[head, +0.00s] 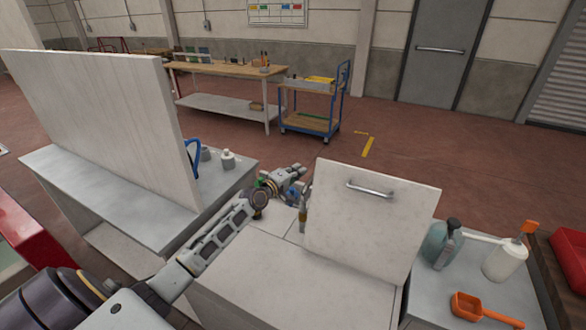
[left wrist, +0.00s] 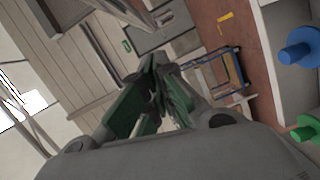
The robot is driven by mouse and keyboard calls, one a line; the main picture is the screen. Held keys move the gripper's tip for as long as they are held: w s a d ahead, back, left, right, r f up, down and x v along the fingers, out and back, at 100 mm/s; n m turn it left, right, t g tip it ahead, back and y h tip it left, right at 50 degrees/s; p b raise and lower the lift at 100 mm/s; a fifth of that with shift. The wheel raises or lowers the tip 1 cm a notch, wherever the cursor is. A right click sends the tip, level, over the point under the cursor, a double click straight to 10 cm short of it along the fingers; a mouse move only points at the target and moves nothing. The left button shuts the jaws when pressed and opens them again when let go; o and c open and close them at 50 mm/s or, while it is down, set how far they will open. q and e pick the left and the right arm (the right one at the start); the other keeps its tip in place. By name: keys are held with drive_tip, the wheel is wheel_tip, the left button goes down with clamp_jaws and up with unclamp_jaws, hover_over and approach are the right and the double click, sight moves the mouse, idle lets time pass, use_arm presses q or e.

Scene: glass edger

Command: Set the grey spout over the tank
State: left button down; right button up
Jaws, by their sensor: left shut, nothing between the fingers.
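My left gripper (head: 294,173) is shut and empty, just beyond the back edge of the light grey cabinet (head: 290,285), left of the raised panel. Its closed fingers also show in the left wrist view (left wrist: 165,85). A blue knob (left wrist: 299,46) and a green knob (left wrist: 304,132) stand at the right of that view, apart from the fingers. I cannot clearly make out the grey spout or the tank. The upright panel (head: 370,225) with a metal handle hides what lies behind it. My right gripper is not in view.
A tall pale board (head: 100,140) stands on the left bench, with a white bottle (head: 228,158) beside it. A teal bottle (head: 440,243), a white bottle (head: 505,259) and an orange scoop (head: 481,309) stand at the right. The floor beyond is clear up to a blue cart (head: 312,105).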

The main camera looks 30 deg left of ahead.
use_arm(q)
drive_tip(key=shift+d+f+p, duration=0.2)
drive_tip(key=shift+d+p, duration=0.15)
drive_tip(key=shift+d, duration=0.55)
drive_tip(key=shift+w+d+h+b, duration=0.15)
drive_tip(key=shift+h+b, duration=0.15)
drive_tip(key=shift+b, duration=0.75)
drive_tip(key=shift+d+b, duration=0.1)
drive_tip(key=shift+b, duration=0.35)
drive_tip(key=shift+m+b, duration=0.3)
drive_tip(key=shift+b, duration=0.05)
